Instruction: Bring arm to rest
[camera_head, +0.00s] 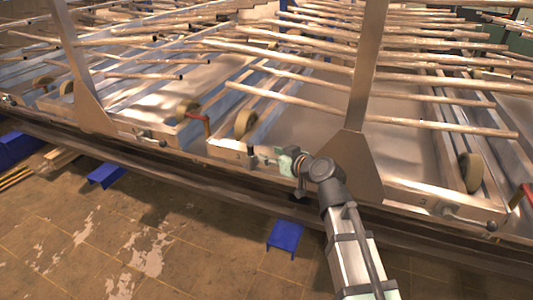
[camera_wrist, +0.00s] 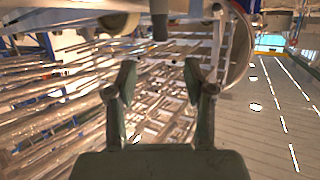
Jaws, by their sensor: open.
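My gripper (camera_wrist: 159,88) shows in the wrist view with its two fingers spread apart. Nothing is between the fingers; behind them is a blurred lattice of metal bars and rods. In the head view my arm reaches up from the bottom right to the frame's lower edge. Its wrist end is near the metal beam, left of an upright plate, and the fingers are too small there to make out.
Long metal rods (camera_head: 285,107) lie in rows across the large metal frame (camera_head: 240,150). Flat metal uprights (camera_head: 362,75) rise from it, with rollers (camera_head: 245,123) between. Blue supports (camera_head: 285,238) stand on the tiled floor (camera_head: 150,235), which is mostly clear in front.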

